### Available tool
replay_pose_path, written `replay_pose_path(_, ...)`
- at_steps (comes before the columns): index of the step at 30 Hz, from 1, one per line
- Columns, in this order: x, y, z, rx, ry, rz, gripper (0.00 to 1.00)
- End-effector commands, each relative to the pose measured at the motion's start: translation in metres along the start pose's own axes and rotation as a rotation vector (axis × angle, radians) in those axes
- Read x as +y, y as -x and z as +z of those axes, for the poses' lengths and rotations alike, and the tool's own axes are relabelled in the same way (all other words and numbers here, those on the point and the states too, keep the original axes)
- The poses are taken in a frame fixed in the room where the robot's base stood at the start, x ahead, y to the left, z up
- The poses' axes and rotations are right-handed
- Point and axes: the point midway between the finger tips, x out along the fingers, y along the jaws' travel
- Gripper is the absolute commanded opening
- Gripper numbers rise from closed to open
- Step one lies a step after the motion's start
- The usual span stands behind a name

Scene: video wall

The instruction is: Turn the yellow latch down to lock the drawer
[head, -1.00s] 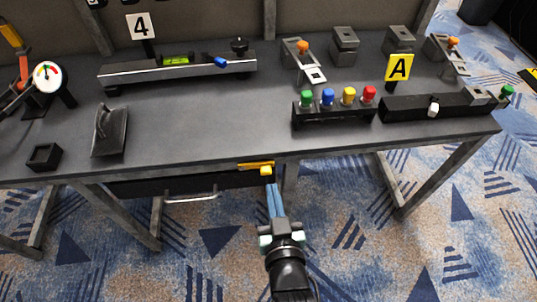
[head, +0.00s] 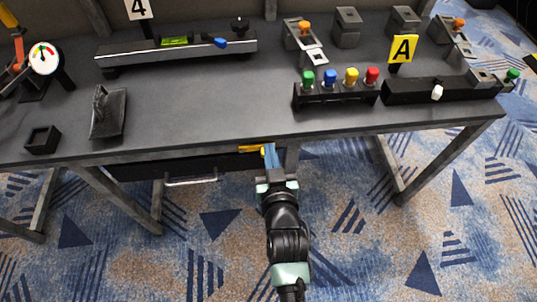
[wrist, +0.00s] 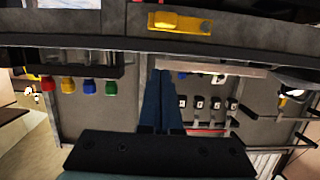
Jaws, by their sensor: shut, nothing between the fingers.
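The yellow latch (head: 249,149) lies about level under the table's front edge, at the right end of the dark drawer (head: 140,170). The drawer has a metal bar handle (head: 190,182). My gripper (head: 269,148) has its blue fingers together and empty, at the latch's right end, covering part of it in the head view. In the wrist view, the latch (wrist: 180,22) is a horizontal yellow bar at the top, and my fingertips (wrist: 160,74) are below it in the picture. I cannot tell whether they touch it.
The table (head: 200,110) overhangs the latch. On it stand a row of coloured buttons (head: 340,90), a level rail (head: 180,50) and a gauge (head: 44,58). A table leg (head: 388,170) is right of my arm. The carpet in front is clear.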

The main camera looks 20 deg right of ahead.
Motion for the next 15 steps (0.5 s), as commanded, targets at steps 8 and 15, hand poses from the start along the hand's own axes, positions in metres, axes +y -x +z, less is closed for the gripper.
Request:
replay_pose_path(8, 0.0, -0.032, 0.024, -0.003, 0.0, 0.0, 0.0)
replay_pose_path(15, 0.0, -0.036, 0.039, 0.0, 0.001, 0.0, 0.0)
